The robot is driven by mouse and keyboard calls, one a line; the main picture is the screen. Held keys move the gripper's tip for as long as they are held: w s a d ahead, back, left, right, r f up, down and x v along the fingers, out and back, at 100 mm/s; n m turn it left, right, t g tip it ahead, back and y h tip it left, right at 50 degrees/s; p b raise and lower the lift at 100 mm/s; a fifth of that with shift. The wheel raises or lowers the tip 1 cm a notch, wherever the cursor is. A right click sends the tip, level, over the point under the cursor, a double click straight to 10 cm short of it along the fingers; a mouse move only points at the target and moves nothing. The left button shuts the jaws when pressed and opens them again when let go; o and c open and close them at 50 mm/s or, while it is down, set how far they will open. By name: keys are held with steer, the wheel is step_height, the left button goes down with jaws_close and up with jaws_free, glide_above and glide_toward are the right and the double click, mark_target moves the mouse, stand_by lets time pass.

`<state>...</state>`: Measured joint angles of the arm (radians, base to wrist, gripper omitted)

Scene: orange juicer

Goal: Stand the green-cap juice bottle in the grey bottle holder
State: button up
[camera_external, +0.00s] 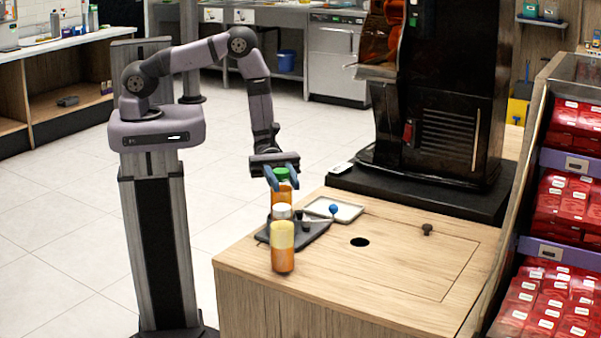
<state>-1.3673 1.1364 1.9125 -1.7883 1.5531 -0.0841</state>
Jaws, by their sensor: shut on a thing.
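The green-cap juice bottle (284,189) is orange and upright. My gripper (282,176) is shut on it near the cap, with a blue finger on each side. The dark grey bottle holder (311,233) lies on the wooden counter, below and slightly right of the held bottle. A white-cap bottle (283,256) of orange juice stands in front and hides part of the holder and the lower end of the held bottle. I cannot tell whether the held bottle touches the holder.
A small white tray (349,212) lies behind the holder, with a blue-knobbed thing (334,209) by it. A large black juicer (440,110) stands at the back of the counter (400,270). The counter has a dark round hole and a black knob. Red-stocked shelves stand at right.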

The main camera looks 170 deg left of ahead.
steer(key=shift+f+b, duration=0.3)
steer(key=shift+f, duration=0.05)
steer(key=o, duration=1.2)
steer(key=shift+c, duration=0.2)
steer(key=shift+r, duration=0.15)
steer(key=shift+r+p, duration=0.2)
steer(key=shift+p, duration=0.15)
steer(key=s+b, duration=0.3)
steer(key=s, duration=0.9)
steer(key=shift+d, duration=0.1)
